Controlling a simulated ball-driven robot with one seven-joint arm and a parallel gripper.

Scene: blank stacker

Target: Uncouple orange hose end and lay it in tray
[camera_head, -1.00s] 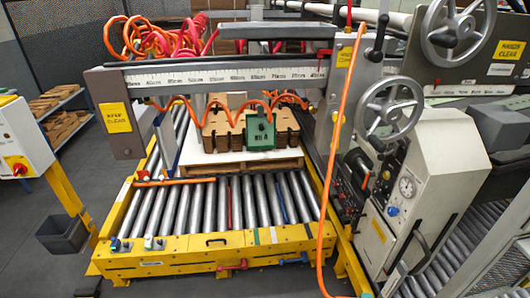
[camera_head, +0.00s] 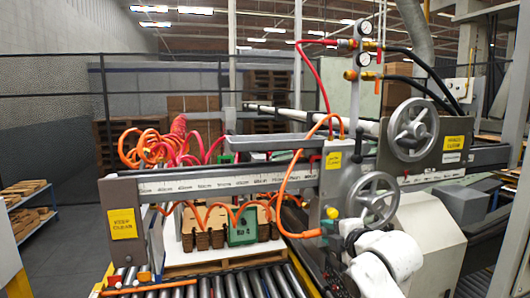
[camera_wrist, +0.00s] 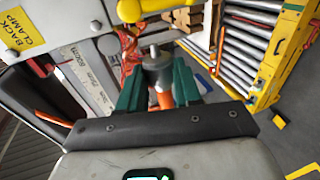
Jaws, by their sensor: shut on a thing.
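The orange hose (camera_head: 288,180) rises from the top of the beam, loops over its front and runs down to my gripper (camera_head: 330,232) at the right post. In the wrist view my gripper (camera_wrist: 160,92) has its green-padded fingers shut on a grey cylindrical hose end (camera_wrist: 155,62), with orange hose (camera_wrist: 165,101) between the fingers. A yellow part (camera_wrist: 150,8) lies just beyond the hose end. I cannot tell whether the end is joined to anything.
The scaled beam (camera_head: 225,183) spans the rollers (camera_head: 235,286). Brown notched blanks and a green block (camera_head: 242,226) stand behind it on a pallet. Two handwheels (camera_head: 413,130) are close to my arm on the right. Coiled orange hoses (camera_head: 150,148) lie at the back left.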

